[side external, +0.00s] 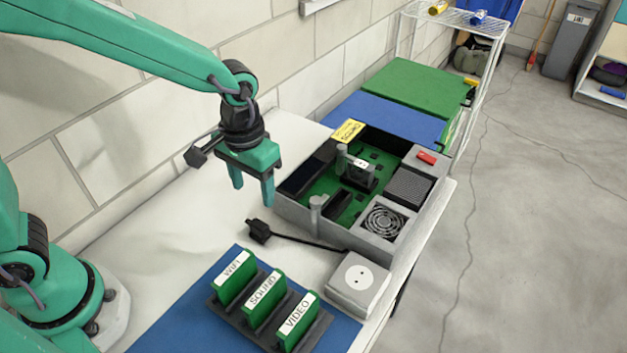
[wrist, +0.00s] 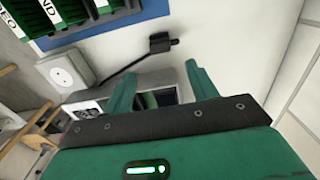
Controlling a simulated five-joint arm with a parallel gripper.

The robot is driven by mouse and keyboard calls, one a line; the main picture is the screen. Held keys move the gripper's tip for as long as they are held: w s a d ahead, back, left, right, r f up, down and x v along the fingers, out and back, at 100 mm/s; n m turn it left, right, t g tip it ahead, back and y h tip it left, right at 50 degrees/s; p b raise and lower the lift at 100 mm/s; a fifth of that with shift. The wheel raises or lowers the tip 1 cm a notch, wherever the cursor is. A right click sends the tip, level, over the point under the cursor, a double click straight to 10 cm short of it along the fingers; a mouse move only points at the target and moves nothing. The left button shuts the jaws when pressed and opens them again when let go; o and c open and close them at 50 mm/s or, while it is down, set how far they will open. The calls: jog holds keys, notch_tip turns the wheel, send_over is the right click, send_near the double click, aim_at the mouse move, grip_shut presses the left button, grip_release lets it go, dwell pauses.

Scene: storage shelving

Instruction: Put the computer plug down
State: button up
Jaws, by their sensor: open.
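The computer plug (side external: 258,231) is a small black block on the white tabletop, with a black cable (side external: 303,239) leading right to the computer case. It also shows in the wrist view (wrist: 160,43), lying apart from my fingers. My gripper (side external: 253,194) hangs above the table, a little above and behind the plug, fingers pointing down. In the wrist view its two green fingers (wrist: 161,82) stand apart with nothing held between them. The open computer case (side external: 432,218) has a grey frame, a green board and a fan.
A white socket box (side external: 358,284) stands in front of the case. A rack (side external: 222,310) holds green cards labelled WIFI, SOUND and VIDEO on a blue mat (side external: 160,337). A brick wall (side external: 120,140) runs behind. Bare tabletop (side external: 165,235) lies left of the plug.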

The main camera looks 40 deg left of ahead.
jog(key=shift+r, duration=0.8)
jog(key=s+a+r+t, duration=0.5)
jog(key=s+a+r, duration=0.6)
jog(key=a, duration=0.3)
jog(key=shift+t, duration=0.3)
dwell(1.2)
